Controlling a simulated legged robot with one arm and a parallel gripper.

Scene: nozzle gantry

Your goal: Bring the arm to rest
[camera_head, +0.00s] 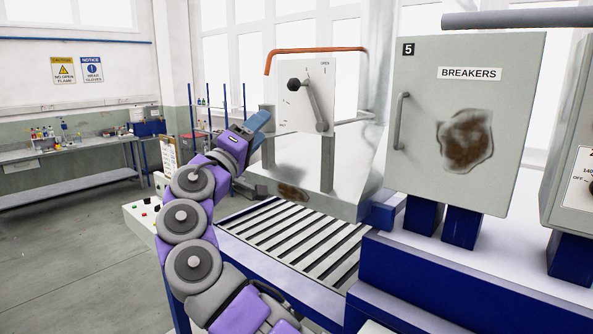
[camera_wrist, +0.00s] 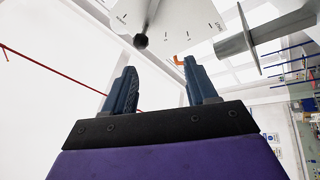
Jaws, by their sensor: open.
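My arm is purple and grey. It rises from the bottom of the head view and bends up to the right. My gripper (camera_head: 258,124) is blue and held raised at the left of a white panel (camera_head: 292,112) with a grey lever and a black knob (camera_head: 294,84). In the wrist view my gripper (camera_wrist: 158,80) has its two dark fingers apart, with nothing between them. The white panel (camera_wrist: 185,22) and the black knob (camera_wrist: 141,41) show beyond the fingertips. I see no contact between the fingers and the panel, though the exact gap is unclear.
A grey breakers cabinet (camera_head: 510,120) with a rusty patch stands at the right on a blue base (camera_head: 480,280). A slatted bed (camera_head: 290,240) lies below the panel. An orange pipe (camera_head: 318,49) runs above it. A workbench (camera_head: 60,150) stands far left, with open floor before it.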

